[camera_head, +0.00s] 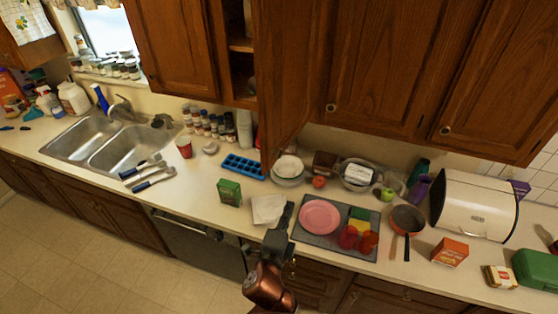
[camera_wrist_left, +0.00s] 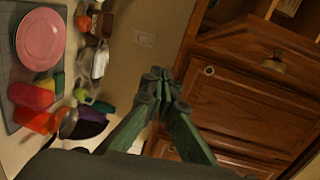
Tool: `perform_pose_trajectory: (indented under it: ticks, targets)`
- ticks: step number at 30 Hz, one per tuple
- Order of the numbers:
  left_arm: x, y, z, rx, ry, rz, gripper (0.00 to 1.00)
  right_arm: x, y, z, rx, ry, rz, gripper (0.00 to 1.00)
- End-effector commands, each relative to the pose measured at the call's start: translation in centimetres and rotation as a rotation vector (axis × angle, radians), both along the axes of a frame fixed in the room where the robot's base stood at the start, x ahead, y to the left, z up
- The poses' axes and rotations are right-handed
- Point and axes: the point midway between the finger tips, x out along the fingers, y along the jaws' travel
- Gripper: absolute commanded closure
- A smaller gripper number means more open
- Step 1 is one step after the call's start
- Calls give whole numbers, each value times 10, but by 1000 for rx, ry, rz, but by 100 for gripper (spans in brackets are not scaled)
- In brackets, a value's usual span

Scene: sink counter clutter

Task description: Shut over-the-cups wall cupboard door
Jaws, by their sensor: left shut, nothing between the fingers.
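The wall cupboard door (camera_head: 286,75) is brown wood and stands open, swung out from its cupboard in the head view. The shelves inside the cupboard (camera_head: 242,70) show to its left. A red cup (camera_head: 348,237) and an orange cup (camera_head: 367,243) stand on the dark mat (camera_head: 318,241); both also show in the wrist view, the red cup (camera_wrist_left: 32,96) above the orange one (camera_wrist_left: 36,120). My left gripper (camera_head: 288,208) is below the door, over the counter's front, apart from the door. In the wrist view its fingers (camera_wrist_left: 158,76) are together and empty. My right gripper is out of view.
A pink plate (camera_head: 319,216) lies on the mat. Bowls (camera_head: 288,170), a blue ice tray (camera_head: 243,166), a green box (camera_head: 229,191) and a pan (camera_head: 407,219) crowd the counter. Closed cupboard doors (camera_head: 385,70) are to the right of the open one.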

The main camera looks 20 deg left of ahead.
Motion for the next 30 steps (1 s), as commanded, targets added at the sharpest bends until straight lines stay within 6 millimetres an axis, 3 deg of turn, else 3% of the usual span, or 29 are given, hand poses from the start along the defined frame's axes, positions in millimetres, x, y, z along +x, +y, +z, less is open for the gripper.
perform_pose_trajectory:
  ticks: [1,3,6,11,24,30]
  targets:
    - [-9,3,34,7,-40,5,100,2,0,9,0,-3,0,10]
    - [-20,7,60,17,-75,14,100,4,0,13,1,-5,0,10]
    - [-27,12,80,26,-102,23,100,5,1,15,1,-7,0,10]
    - [-15,13,85,31,-110,25,100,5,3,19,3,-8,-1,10]
    - [72,16,85,28,-107,26,100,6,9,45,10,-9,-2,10]
    - [77,45,84,29,-107,27,100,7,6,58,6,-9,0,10]
